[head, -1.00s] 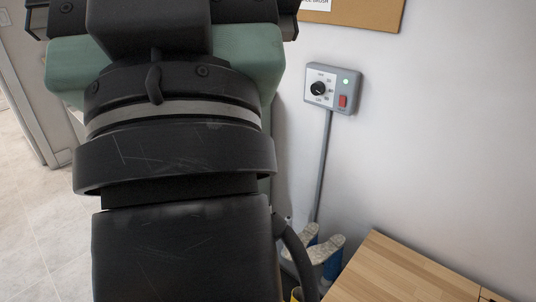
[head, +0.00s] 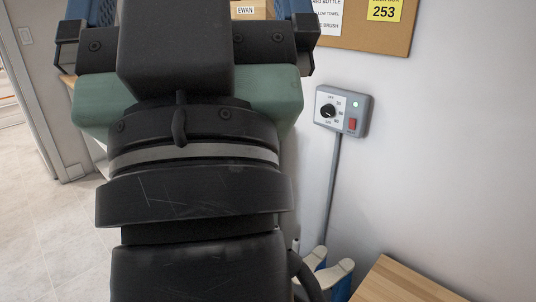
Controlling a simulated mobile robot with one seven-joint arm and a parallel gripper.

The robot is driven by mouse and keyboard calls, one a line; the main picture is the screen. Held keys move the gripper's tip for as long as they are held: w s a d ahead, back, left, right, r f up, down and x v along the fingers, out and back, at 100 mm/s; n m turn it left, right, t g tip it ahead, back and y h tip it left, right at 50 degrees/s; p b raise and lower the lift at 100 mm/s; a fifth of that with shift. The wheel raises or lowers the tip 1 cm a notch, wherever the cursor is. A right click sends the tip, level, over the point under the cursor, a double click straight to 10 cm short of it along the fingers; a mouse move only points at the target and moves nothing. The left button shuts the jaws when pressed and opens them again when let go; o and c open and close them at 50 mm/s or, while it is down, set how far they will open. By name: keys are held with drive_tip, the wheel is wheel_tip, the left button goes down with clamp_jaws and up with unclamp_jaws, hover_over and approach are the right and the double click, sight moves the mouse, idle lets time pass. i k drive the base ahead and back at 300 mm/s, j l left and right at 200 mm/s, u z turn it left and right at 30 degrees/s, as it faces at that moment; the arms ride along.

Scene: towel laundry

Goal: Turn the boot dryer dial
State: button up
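The boot dryer control box (head: 362,116) is a grey box on the white wall, right of my arm in the head view. Its white face carries a round black dial (head: 328,111) with printed marks around it. A small green light is lit at the upper right, above a red switch (head: 352,124). My gripper (head: 187,42) is at the top of the view, left of the box and apart from it. Its two blue fingers stand wide apart, so it looks open. The fingertips are cut off by the top edge, and my arm hides the space between them.
A grey conduit (head: 333,190) runs down the wall from the box to pale and blue boots (head: 338,275). A wooden surface (head: 405,282) is at the lower right. A cork board (head: 395,42) with notices hangs above. Wall right of the box is bare.

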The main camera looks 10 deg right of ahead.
sight(328, 109)
drive_tip(key=i+j, duration=0.1)
drive_tip(key=i, duration=0.8)
drive_tip(key=i+j+z, duration=0.1)
drive_tip(key=i, duration=0.75)
